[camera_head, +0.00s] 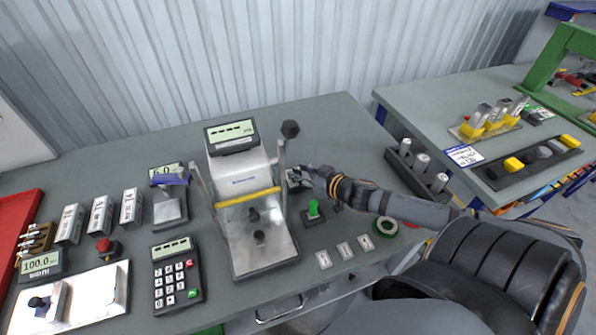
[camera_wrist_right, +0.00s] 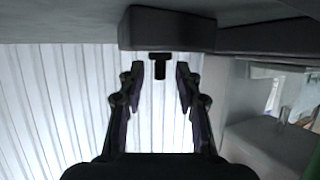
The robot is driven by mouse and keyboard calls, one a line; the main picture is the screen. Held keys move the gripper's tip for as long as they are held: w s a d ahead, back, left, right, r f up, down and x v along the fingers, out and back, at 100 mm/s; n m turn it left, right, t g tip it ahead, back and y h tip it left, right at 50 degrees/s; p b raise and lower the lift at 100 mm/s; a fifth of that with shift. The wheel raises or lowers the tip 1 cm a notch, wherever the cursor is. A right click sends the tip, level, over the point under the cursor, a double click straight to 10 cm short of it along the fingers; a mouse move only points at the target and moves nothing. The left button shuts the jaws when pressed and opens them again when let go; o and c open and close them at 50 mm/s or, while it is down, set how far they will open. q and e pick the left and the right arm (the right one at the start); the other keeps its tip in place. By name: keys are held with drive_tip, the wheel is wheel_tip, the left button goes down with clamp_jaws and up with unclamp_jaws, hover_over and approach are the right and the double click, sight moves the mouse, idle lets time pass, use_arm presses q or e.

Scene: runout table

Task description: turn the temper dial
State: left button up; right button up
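My right gripper (camera_head: 308,172) reaches in from the right, just right of the white press-like machine, beside a small grey box (camera_head: 293,183). In the right wrist view the right gripper (camera_wrist_right: 160,72) is open, its two fingers apart. A black T-shaped knob (camera_wrist_right: 160,60), which looks like the temper dial, stands out from a dark box (camera_wrist_right: 200,30) and appears between the fingertips. A gap shows on each side of it, and whether it lies at fingertip depth is unclear. In the head view I cannot make out the knob at the gripper. My left gripper is not in view.
A keypad (camera_head: 177,278) is further left.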

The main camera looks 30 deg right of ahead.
drive_tip(key=shift+c, duration=1.7)
clamp_jaws()
drive_tip(key=shift+d+n+y, duration=0.2)
drive_tip(key=shift+n+y, duration=0.4)
drive_tip(key=shift+d+f+n+g+y, duration=0.1)
drive_tip(key=shift+f+n+g+y, duration=0.1)
drive_tip(key=shift+n+g+y, duration=0.3)
drive_tip(key=shift+n+y+b, duration=0.7)
drive_tip(key=shift+n+y, duration=0.1)
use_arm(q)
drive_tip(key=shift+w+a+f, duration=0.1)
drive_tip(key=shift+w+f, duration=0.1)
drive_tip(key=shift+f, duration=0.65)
use_arm(e)
drive_tip(key=shift+r+n+g+y, duration=0.2)
drive_tip(key=shift+n+g+y, duration=0.2)
drive_tip(key=shift+g+y, duration=0.15)
drive_tip(key=shift+o, duration=1.7)
unclamp_jaws()
drive_tip(key=shift+w, duration=0.1)
